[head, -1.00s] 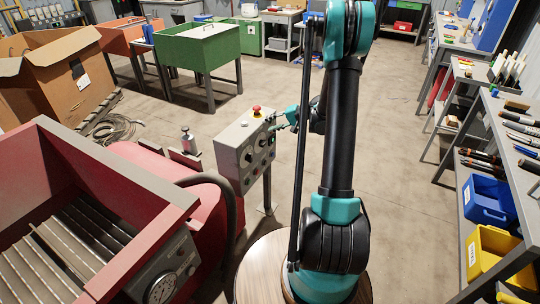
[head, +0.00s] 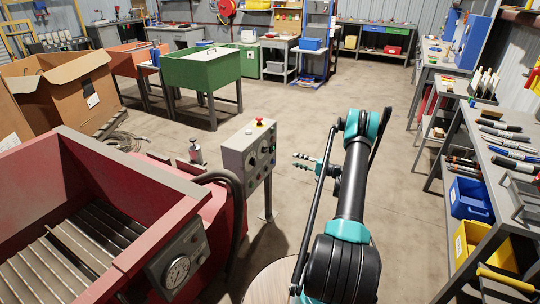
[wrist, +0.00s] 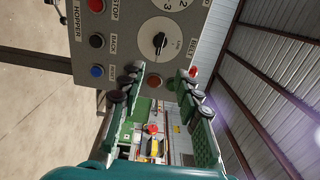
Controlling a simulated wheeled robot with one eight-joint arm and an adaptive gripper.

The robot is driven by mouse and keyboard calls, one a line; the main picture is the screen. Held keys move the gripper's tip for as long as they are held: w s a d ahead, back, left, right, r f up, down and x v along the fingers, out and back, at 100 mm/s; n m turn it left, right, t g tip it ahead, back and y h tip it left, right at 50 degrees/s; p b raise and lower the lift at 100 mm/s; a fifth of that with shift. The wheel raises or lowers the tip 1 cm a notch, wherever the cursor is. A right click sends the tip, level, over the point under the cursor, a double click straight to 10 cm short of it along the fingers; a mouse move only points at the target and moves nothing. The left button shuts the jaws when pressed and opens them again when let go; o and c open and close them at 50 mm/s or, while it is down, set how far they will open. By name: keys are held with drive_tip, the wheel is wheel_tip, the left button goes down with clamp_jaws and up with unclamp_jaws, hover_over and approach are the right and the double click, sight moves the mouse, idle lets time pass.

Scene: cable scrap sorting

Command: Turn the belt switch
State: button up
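My gripper (head: 296,161) points left at the box face with a gap between. In the wrist view my gripper (wrist: 160,86) has its two fingers spread apart, with nothing between them, below the knob. Which knob is the belt switch is too small to tell in the head view.
The box also carries a red mushroom button (head: 259,122), a blue button (wrist: 97,71) and other buttons close to the switch. A red hopper machine (head: 130,200) stands left of the box. A shelf bench (head: 500,150) is at the right. Floor between is clear.

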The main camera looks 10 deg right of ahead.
sight(266, 150)
drive_tip(key=x, duration=1.6)
drive_tip(key=shift+w+a, duration=0.25)
drive_tip(key=shift+a, duration=0.1)
clamp_jaws()
